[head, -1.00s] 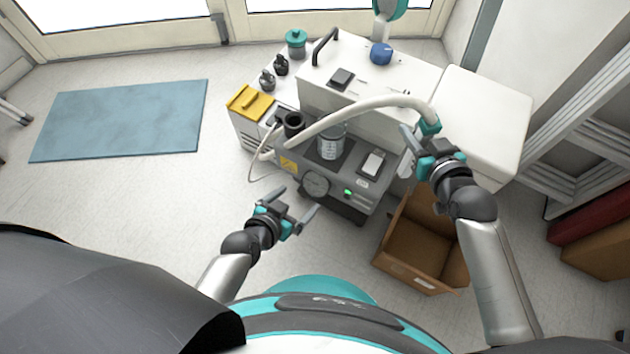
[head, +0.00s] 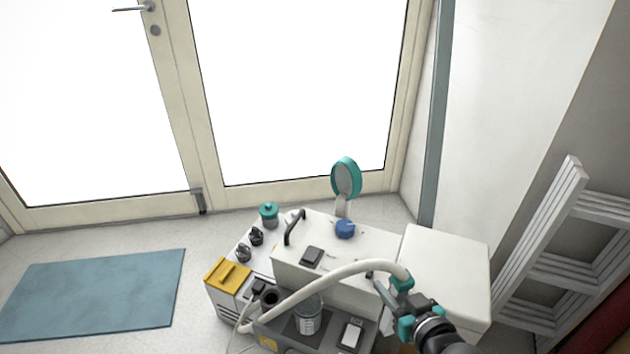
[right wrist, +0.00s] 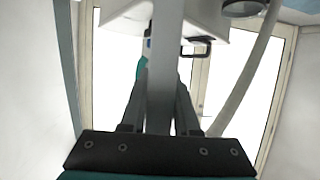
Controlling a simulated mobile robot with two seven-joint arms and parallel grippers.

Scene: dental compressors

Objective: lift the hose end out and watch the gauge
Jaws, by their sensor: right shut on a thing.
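The thick white hose (head: 335,272) arches over the compressor from its lower left to my right gripper (head: 392,292). My right gripper is shut on the hose end, which has a teal fitting, and holds it up at the compressor's right side. In the right wrist view the fingers (right wrist: 160,110) close around a grey piece, and a pale hose (right wrist: 245,80) runs past on the right. A round teal-rimmed dial (head: 346,178) stands on a stalk at the back of the compressor (head: 340,240); its reading is too small to tell. My left gripper is out of view.
A clear jar (head: 308,317) stands on the grey front unit. A yellow-topped box (head: 228,274) is at the left. A white cabinet (head: 445,265) stands right of the compressor. A ladder (head: 550,255) leans at the far right. A blue mat (head: 95,295) lies on open floor.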

